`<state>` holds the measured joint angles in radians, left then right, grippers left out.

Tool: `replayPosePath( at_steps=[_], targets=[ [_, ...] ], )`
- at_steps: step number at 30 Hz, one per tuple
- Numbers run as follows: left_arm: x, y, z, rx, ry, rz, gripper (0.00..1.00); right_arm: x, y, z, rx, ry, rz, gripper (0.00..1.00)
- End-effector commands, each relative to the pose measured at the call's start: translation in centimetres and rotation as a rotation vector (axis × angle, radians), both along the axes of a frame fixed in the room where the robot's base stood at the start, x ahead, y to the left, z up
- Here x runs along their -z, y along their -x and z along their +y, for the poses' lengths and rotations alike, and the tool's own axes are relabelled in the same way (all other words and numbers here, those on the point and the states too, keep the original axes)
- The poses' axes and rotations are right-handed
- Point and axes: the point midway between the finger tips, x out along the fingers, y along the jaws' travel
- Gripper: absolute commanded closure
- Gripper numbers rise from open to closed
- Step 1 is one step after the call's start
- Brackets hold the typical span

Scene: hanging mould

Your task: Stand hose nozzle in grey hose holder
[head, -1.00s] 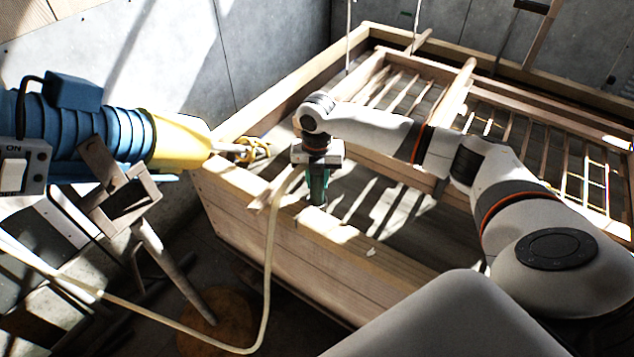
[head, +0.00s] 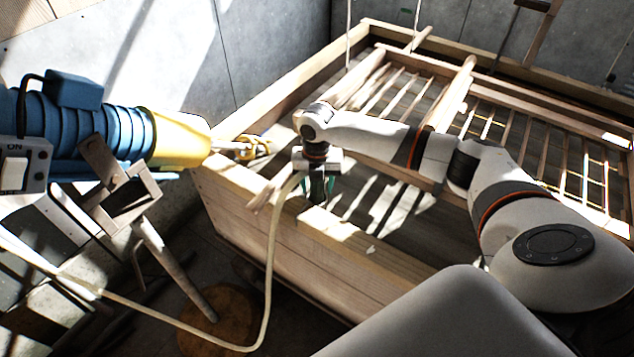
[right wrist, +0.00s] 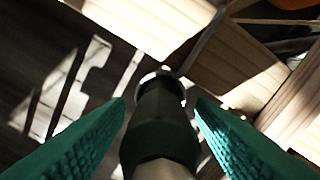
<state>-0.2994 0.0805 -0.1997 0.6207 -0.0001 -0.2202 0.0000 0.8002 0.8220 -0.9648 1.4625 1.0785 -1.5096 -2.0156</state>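The hose nozzle (right wrist: 160,130) is a dark, ribless tapered piece between the two green fingers of my right gripper (right wrist: 161,105) in the right wrist view. Narrow gaps show between it and the fingertips, so the fingers look open around it. In the head view my right gripper (head: 318,188) points down at the near wooden rim, its fingers apart. The pale hose (head: 270,255) runs up to it from the left. A light grey ring shows at the nozzle's far end; I cannot tell whether it belongs to the grey hose holder. My left gripper is out of view.
A large wooden mould frame (head: 255,225) with slats fills the middle and right. A blue machine (head: 110,120) with a yellow cone (head: 180,138) stands at the left, beside a switch box (head: 22,165). The hose loops low in front of the frame.

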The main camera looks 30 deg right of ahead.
Motion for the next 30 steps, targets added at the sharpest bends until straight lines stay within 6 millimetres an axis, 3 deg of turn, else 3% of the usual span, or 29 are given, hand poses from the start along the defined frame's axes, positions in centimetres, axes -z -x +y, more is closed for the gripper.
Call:
replayPosePath(
  at_steps=[7, 21, 30],
  targets=[
    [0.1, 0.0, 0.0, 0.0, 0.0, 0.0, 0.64, -1.1, -0.1, 0.0, 0.001, -0.001, -0.003, 0.5],
    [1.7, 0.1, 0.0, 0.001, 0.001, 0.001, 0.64, -10.5, -0.1, 0.0, 0.0, 0.0, -0.004, 0.5],
    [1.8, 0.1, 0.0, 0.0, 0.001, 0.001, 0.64, -12.7, 0.0, 0.0, 0.001, -0.001, 0.0, 0.5]
  ],
)
